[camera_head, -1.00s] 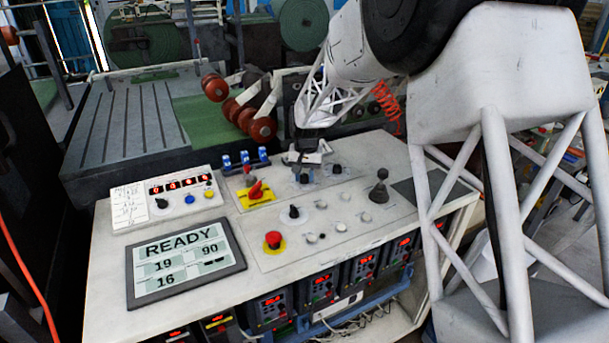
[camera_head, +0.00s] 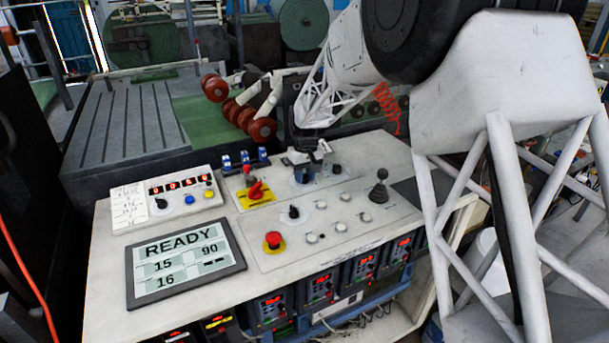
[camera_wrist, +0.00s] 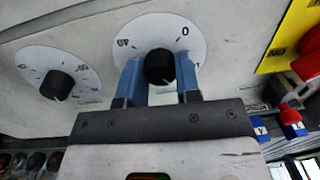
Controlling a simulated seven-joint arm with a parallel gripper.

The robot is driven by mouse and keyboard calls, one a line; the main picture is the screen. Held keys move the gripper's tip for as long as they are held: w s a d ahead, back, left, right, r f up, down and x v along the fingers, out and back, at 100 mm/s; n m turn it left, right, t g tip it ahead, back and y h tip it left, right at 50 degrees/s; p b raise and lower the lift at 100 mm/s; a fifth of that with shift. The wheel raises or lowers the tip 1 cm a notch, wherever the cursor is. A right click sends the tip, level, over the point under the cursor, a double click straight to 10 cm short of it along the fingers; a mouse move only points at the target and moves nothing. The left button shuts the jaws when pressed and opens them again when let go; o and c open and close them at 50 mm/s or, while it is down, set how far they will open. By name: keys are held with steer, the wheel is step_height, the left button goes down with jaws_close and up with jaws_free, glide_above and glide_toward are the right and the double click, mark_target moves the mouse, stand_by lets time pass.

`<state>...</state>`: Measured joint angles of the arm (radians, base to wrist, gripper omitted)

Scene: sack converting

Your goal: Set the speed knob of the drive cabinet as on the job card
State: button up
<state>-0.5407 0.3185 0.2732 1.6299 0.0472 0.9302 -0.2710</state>
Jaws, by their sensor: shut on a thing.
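The speed knob (camera_wrist: 159,67) is a small black knob on a white round dial (camera_wrist: 128,27) in the wrist view. The dial shows a 0 at upper right and what looks like 40 at upper left. The knob's pointer is hard to make out. My gripper (camera_wrist: 160,80) has its blue fingers closed on both sides of this knob. In the head view my gripper (camera_head: 304,172) is at the back of the panel and largely hides the knob. The screen (camera_head: 187,262) reads READY, 15, 90 and 16. The job card (camera_head: 128,206) has handwriting too small to read.
A second black knob (camera_wrist: 57,84) with its own dial is beside the held one. A red switch on a yellow plate (camera_head: 257,196), a red button (camera_head: 273,240), another black knob (camera_head: 294,212) and a joystick (camera_head: 380,188) stand on the panel.

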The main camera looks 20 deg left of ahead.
mark_target(305, 175)
steer(key=o, duration=0.9)
steer(key=shift+o, duration=0.2)
steer(key=shift+r, duration=0.1)
steer(key=shift+w+d+r, duration=0.1)
steer(key=shift+w+r, duration=0.05)
steer(key=shift+r, duration=3.65)
